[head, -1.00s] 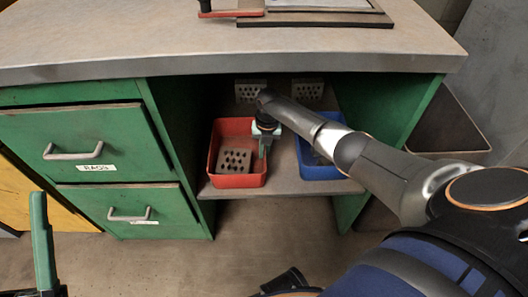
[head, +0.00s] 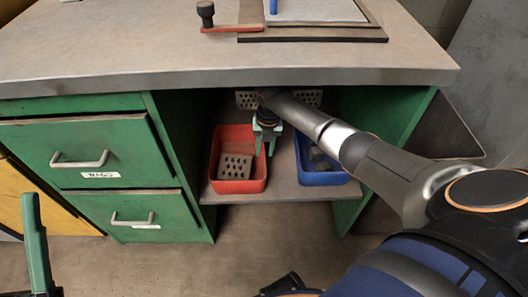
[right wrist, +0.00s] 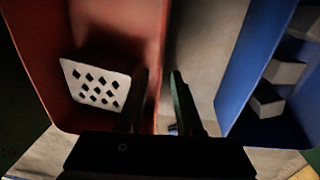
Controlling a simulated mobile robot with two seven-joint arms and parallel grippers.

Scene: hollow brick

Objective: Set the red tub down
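The red tub (head: 240,187) sits upright on the low shelf (head: 290,192) under the bench, with a grey hollow brick (head: 235,167) inside. My right gripper (head: 265,148) is at the tub's right rim with its fingers apart. In the right wrist view the gripper (right wrist: 160,100) has one finger on the inner side of the red tub's wall (right wrist: 155,50) and one outside, with a gap between them; contact cannot be told. My left gripper (head: 38,240) is at the lower left, away from the tub, with only one finger showing clearly.
A blue tub (head: 322,178) with grey pieces stands just right of the red one; it also shows in the right wrist view (right wrist: 240,70). Grey hollow bricks (head: 247,99) are at the back. The bench top (head: 150,50) overhangs, and green drawers (head: 90,150) flank the left.

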